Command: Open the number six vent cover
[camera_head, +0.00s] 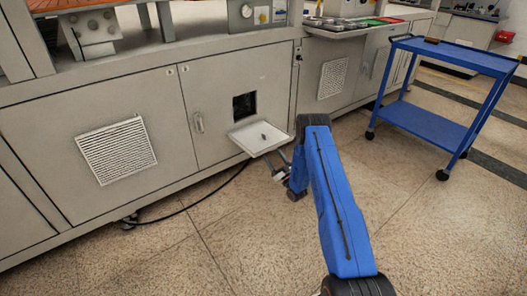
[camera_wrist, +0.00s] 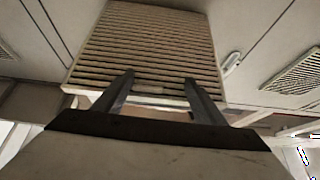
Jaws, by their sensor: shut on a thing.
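The vent cover (camera_head: 262,137) is swung down from the cabinet door and stands out nearly level, its plain inner face up. Above it the square vent opening (camera_head: 244,105) shows dark. In the wrist view the cover's slatted outer face (camera_wrist: 150,40) fills the upper middle. My gripper (camera_wrist: 158,82) is at the cover's outer edge, with a finger on each side of a small pale tab (camera_wrist: 149,90), and is shut on the cover there. In the head view my gripper (camera_head: 280,174) is just below the cover, partly hidden. No number is readable.
Closed vents sit on the left door (camera_head: 115,150) and farther right (camera_head: 332,77). A door handle (camera_head: 198,123) is left of the opening. A black cable (camera_head: 195,205) lies on the floor. A blue cart (camera_head: 430,125) stands to the right. The front floor is clear.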

